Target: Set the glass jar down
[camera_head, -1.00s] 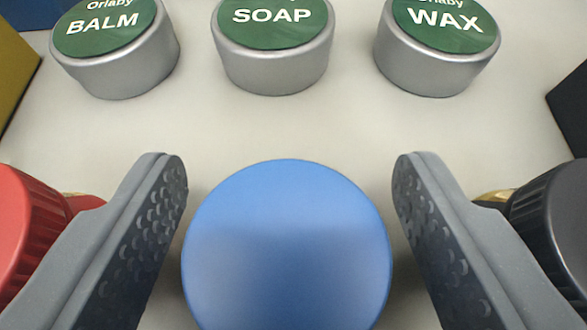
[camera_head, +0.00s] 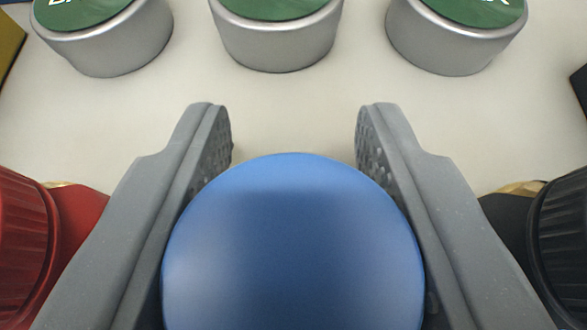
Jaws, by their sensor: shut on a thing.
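The glass jar shows only as its round blue lid (camera_head: 292,245), seen from above at the bottom centre. The lid hides the jar's body. My gripper (camera_head: 293,140) has one grey finger on each side of the jar, and the fingers are shut on it. The fingertips reach past the far edge of the lid. The lid hides the jar's base, so I cannot tell whether it touches the pale surface.
Three silver tins with green lids stand in a row beyond: left (camera_head: 105,35), middle (camera_head: 276,40) and right (camera_head: 455,35). A red-capped item (camera_head: 30,235) is close on the left, a black-capped one (camera_head: 560,235) on the right. Pale surface (camera_head: 295,108) lies clear before the tins.

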